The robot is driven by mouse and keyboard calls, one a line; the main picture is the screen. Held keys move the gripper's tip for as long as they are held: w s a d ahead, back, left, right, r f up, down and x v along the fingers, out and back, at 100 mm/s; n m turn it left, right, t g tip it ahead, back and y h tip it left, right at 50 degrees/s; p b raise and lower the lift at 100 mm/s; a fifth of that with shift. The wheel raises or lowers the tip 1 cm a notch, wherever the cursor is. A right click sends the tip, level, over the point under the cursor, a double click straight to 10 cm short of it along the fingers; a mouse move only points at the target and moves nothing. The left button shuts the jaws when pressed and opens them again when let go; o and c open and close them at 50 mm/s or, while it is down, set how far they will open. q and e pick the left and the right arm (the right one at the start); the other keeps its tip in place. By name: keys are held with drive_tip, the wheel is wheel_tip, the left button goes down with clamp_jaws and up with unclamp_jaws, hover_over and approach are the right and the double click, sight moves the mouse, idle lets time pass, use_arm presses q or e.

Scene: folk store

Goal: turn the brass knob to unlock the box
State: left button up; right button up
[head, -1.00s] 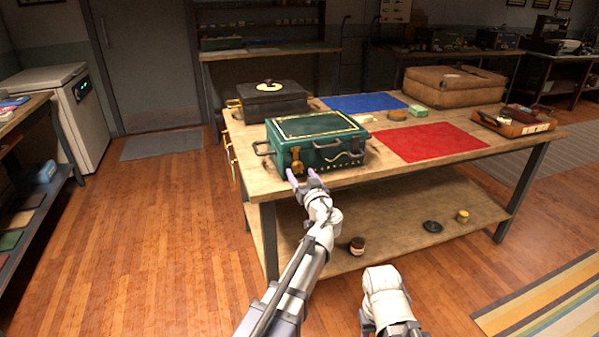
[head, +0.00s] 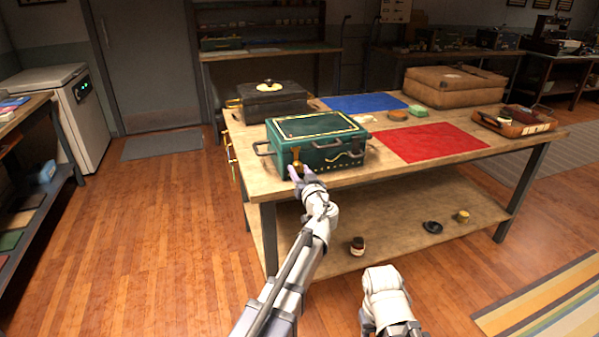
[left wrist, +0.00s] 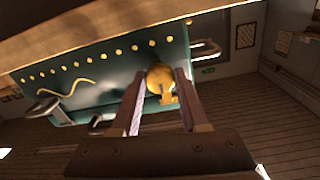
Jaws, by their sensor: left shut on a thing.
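The green box (head: 320,148) with gold trim stands closed on the near left part of the workbench. Its brass knob (head: 298,163) is on the front face, near the left end. My left gripper (head: 301,172) is at that front face, shut on the brass knob. In the left wrist view the two fingers (left wrist: 158,96) stand on either side of the brass knob (left wrist: 160,79), and the green front (left wrist: 100,75) shows behind. The fingers hide part of the knob. My right arm shows at the bottom, but its gripper fingers are not in view.
The wooden workbench (head: 395,168) holds a black box (head: 270,103), a blue mat (head: 362,103), a red mat (head: 430,142), a brown case (head: 453,88) and a tray (head: 514,124). The lower shelf bears a few small items. Floor is free at left.

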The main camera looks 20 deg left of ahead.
use_arm(q)
clamp_jaws()
drive_tip(key=m, duration=0.8)
drive_tip(key=shift+r+m+p, duration=0.1)
drive_tip(key=shift+m+p, duration=0.2)
drive_tip(key=shift+p, duration=0.05)
drive_tip(key=m, duration=0.4)
drive_tip(key=shift+m+g, duration=0.3)
drive_tip(key=shift+m, duration=2.1)
